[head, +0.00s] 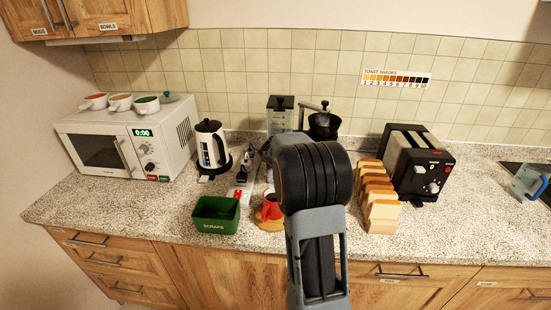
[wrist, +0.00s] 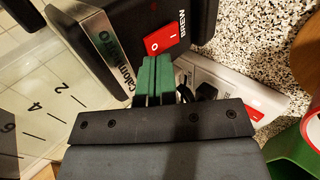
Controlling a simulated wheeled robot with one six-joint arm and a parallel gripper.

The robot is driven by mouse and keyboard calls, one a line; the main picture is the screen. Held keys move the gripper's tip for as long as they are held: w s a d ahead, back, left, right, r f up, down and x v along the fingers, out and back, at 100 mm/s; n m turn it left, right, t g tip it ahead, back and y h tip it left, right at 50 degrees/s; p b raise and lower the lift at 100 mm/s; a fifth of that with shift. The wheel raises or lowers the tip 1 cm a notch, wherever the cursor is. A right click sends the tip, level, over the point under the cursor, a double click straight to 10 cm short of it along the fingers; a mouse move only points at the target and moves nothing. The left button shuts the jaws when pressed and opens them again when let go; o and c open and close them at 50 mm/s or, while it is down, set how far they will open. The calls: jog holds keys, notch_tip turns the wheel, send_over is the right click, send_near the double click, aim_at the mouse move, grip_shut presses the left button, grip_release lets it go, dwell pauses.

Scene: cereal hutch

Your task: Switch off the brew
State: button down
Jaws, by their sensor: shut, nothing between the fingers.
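The coffee maker (head: 281,118) stands at the back of the counter, partly hidden behind my arm in the head view. In the wrist view its dark body (wrist: 120,30) fills the upper middle. It carries a red rocker switch (wrist: 161,41) labelled BREW, marked I and O. I cannot tell which side is pressed in. My gripper (wrist: 155,62) is shut and empty, with green fingertips right by the switch's lower edge in the picture. I cannot tell whether they touch. The head view hides the gripper behind my arm.
A white power strip (wrist: 215,80) with a red switch (wrist: 254,112) lies beside the coffee maker. A red mug (head: 271,203) and green SCRAPS bin (head: 215,214) stand in front. The kettle (head: 211,147) is left; bread slices (head: 382,217) and toaster (head: 418,165) are right.

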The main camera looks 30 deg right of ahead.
jog(key=v, duration=1.2)
jog(key=shift+d+r, duration=0.2)
jog(key=shift+d, duration=0.05)
jog(key=shift+w, duration=0.1)
